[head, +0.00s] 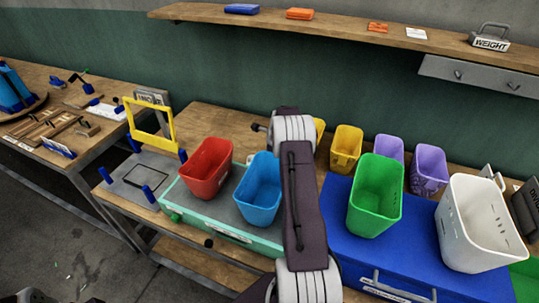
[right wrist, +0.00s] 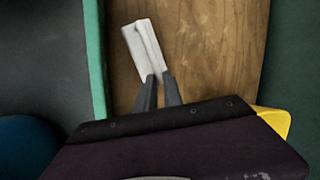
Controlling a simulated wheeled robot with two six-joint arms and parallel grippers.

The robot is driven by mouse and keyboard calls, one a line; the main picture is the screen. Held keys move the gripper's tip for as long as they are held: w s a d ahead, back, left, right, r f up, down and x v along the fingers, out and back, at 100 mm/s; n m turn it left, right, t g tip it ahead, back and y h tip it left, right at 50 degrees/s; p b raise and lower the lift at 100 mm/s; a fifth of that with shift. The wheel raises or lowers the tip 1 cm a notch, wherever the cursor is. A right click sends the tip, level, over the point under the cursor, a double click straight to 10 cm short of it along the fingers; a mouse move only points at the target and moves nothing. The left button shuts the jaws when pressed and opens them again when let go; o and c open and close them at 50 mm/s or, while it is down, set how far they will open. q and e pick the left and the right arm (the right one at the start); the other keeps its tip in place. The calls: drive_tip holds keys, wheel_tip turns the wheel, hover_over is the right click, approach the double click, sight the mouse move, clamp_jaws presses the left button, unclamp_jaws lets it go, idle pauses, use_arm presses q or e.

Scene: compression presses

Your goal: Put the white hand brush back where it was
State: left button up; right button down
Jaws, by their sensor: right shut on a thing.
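The white hand brush (right wrist: 143,48) shows in the right wrist view, held at its near end between the two grey fingers of my right gripper (right wrist: 158,82). Bare wooden tabletop lies behind the brush; I cannot tell whether it touches the wood. In the head view my right arm reaches over the bench toward its back edge and hides the gripper and the brush. My left gripper is in neither view.
A red bin (head: 206,167) and a blue bin (head: 259,192) stand on the teal-edged case (head: 232,236). A green bin (head: 375,195) stands on the blue box (head: 338,215). A yellow bin (head: 346,148) is behind. Bare wood (head: 216,122) lies behind the red bin.

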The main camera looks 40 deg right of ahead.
drive_tip(key=shift+d+f, duration=0.1)
drive_tip(key=shift+f, duration=0.15)
drive_tip(key=c, duration=1.5)
unclamp_jaws()
drive_tip(key=shift+f, duration=0.1)
drive_tip(key=shift+r, duration=0.2)
drive_tip(key=v, duration=1.1)
drive_tip(key=shift+s+r, duration=0.15)
drive_tip(key=shift+r, duration=0.25)
